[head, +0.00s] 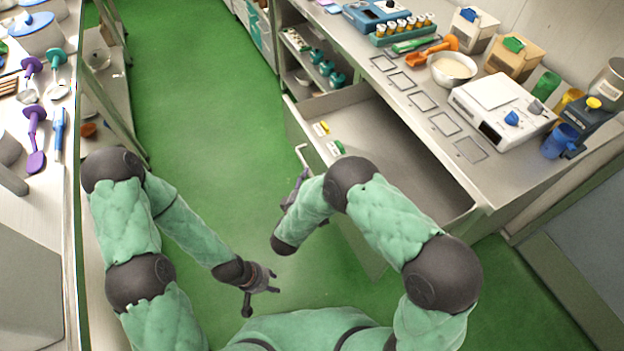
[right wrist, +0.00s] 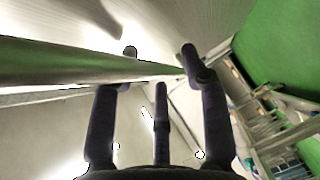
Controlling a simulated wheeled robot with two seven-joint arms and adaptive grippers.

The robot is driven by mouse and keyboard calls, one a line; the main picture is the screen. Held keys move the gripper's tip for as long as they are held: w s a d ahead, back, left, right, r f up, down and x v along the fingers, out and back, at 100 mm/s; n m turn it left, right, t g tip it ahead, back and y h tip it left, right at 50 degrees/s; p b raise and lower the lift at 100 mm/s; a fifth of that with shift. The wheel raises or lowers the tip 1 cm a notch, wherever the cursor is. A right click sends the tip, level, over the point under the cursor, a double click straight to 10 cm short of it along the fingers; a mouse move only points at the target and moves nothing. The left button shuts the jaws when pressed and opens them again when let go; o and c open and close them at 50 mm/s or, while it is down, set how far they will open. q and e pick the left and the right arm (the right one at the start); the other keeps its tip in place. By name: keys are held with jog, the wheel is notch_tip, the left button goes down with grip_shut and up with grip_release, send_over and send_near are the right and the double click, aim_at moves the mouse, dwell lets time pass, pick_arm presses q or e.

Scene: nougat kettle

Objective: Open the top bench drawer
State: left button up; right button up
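My right gripper (head: 300,186) is at the drawer front beside the handle. In the right wrist view, the handle bar (right wrist: 85,62) crosses in front of one finger of my right gripper (right wrist: 160,62), whose fingers are spread apart. My left gripper (head: 273,281) hangs empty over the floor with its fingers apart, away from the drawer.
The bench top (head: 420,105) holds a white scale (head: 500,105), a white bowl (head: 453,68) and several bottles and boxes. Open shelves (head: 305,65) with green items stand beyond the drawer. Another counter (head: 50,200) is at the left. Green floor (head: 195,90) lies clear between.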

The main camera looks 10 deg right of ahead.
jog(key=shift+s, duration=0.1)
jog(key=v, duration=1.2)
jog(key=shift+a+f, duration=0.1)
dwell(0.3)
